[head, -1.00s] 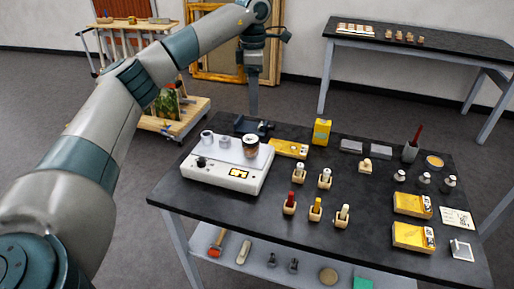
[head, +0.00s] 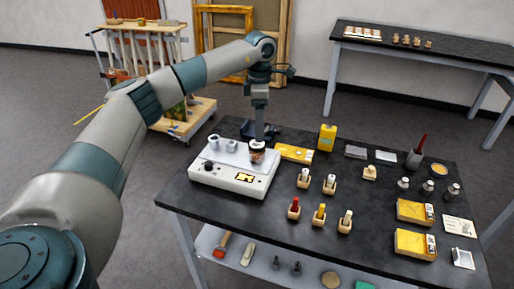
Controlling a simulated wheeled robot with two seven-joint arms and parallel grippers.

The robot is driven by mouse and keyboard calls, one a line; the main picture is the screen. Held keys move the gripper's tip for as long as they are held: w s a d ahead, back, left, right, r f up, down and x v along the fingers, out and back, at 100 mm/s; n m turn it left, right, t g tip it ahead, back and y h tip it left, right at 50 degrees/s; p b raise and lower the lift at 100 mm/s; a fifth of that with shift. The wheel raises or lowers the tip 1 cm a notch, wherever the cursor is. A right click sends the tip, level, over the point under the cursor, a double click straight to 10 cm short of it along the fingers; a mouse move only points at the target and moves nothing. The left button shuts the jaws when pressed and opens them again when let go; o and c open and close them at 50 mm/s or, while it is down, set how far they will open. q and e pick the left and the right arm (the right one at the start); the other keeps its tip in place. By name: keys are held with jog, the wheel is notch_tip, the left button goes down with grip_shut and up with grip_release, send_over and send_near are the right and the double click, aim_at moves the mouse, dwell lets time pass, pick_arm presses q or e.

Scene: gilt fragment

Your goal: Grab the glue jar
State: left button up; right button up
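The glue jar (head: 257,155), small and dark brown with a pale top, stands upright on the right back part of a white heating unit (head: 222,180) on the black table. My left gripper (head: 258,143) points straight down from above and is at the jar's top. The fingers are small and overlap the jar's rim, so I cannot tell whether they are open or closed on it. My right gripper is not in view.
Two grey metal cups (head: 214,141) stand on the unit left of the jar. A yellow box (head: 294,153) lies close to its right. A dark tool (head: 262,132) lies behind.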

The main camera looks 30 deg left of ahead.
aim_at(257, 144)
pick_arm(q)
notch_tip(257, 144, down, 4)
jog(key=shift+r+p, duration=0.1)
jog(key=shift+p, duration=0.55)
jog(key=shift+f, duration=0.5)
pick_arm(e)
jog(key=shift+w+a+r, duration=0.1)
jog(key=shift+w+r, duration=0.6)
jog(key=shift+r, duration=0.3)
pick_arm(q)
jog(key=shift+a+f+p, duration=0.15)
jog(key=shift+f+p, duration=0.2)
jog(key=shift+p, duration=0.1)
jog(key=f, duration=0.1)
jog(key=f+p, duration=0.2)
jog(key=shift+a+f, duration=0.3)
jog(key=shift+f, duration=0.5)
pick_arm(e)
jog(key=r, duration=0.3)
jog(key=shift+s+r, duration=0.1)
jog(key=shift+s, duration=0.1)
